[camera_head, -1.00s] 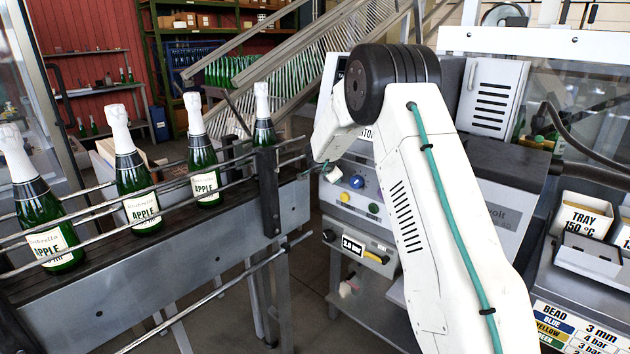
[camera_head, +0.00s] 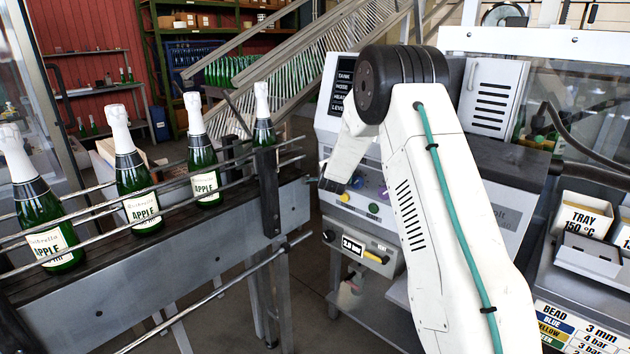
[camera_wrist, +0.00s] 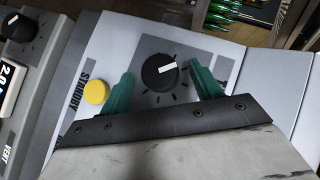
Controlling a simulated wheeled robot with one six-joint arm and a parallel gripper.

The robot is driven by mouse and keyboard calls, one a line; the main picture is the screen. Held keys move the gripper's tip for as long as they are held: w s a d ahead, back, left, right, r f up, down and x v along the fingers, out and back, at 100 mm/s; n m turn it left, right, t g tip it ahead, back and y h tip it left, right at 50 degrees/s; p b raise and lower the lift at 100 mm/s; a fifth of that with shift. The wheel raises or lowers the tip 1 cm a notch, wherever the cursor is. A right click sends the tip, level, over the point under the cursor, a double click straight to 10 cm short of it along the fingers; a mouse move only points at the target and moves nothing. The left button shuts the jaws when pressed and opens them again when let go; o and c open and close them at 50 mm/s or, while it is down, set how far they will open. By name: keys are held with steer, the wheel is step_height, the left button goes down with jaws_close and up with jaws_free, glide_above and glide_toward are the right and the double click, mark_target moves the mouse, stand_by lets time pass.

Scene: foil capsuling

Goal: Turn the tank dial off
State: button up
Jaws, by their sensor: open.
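A round black dial (camera_wrist: 160,72) with a white pointer mark sits on a grey square of the control panel in the wrist view. In the head view my gripper (camera_head: 330,184) is small in front of the panel, and my arm covers part of the controls.
A yellow button (camera_wrist: 96,92) by the word STANDBY is close to one finger. Another black knob (camera_wrist: 18,26) is at the far left. The bottle conveyor (camera_head: 190,262) stands left of the panel.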

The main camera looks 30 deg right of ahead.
steer(key=s+a+r+n+g+y, duration=0.1)
steer(key=s+a+r+n, duration=0.3)
steer(key=s+a, duration=0.5)
steer(key=s+a+r+n+g+y, duration=0.1)
steer(key=s+a+r+n+y, duration=0.3)
steer(key=s+a+r, duration=0.4)
steer(key=shift+s+a+r+n+g, duration=0.25)
steer(key=shift+s+a, duration=0.65)
steer(key=shift+s, duration=2.4)
steer(key=shift+f, duration=0.15)
